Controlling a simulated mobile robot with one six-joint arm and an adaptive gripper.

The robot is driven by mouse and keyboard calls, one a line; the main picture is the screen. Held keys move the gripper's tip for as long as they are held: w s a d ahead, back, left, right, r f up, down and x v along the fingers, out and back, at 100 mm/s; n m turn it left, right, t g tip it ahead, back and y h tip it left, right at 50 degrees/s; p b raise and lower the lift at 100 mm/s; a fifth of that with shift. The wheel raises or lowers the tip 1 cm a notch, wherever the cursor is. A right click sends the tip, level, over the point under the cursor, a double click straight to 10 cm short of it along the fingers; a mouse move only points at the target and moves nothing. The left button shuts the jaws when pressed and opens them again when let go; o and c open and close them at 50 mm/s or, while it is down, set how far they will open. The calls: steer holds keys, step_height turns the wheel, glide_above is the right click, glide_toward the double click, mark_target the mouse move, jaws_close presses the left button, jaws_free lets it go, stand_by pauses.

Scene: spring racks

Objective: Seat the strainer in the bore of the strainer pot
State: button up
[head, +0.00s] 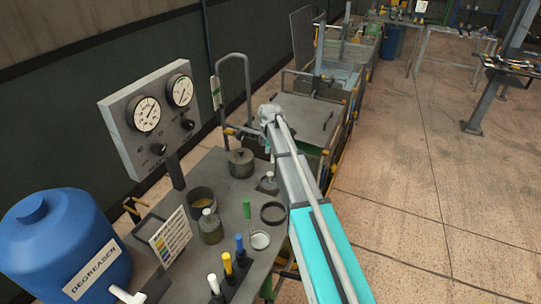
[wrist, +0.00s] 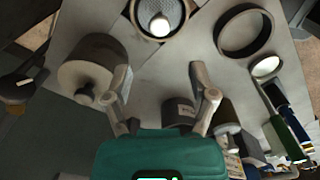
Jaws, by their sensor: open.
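The likely strainer, a round grey mesh piece with a pale knob (wrist: 172,12), lies at the top of the wrist view, partly cut off. In the head view it is the small knobbed piece (head: 267,185) beside my arm. An open pot with a brownish inside (head: 201,198), which I take for the strainer pot, stands on the bench. In the wrist view its dark labelled side (wrist: 177,108) shows between my fingers, the rest hidden. My gripper (wrist: 160,75) is open and empty, its tips apart from the strainer. I cannot make it out in the head view.
A lidded pot (head: 241,164), a dark ring (head: 273,213), a jar (head: 210,229), a green-handled mirror (head: 260,240) and upright markers (head: 227,264) crowd the bench. A gauge panel (head: 150,117) and a blue degreaser drum (head: 60,245) stand at the left.

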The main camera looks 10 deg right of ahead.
steer(key=s+m, duration=1.9)
steer(key=s, duration=1)
steer(key=shift+m, duration=0.4)
steer(key=shift+d, duration=0.1)
steer(key=shift+f, duration=0.2)
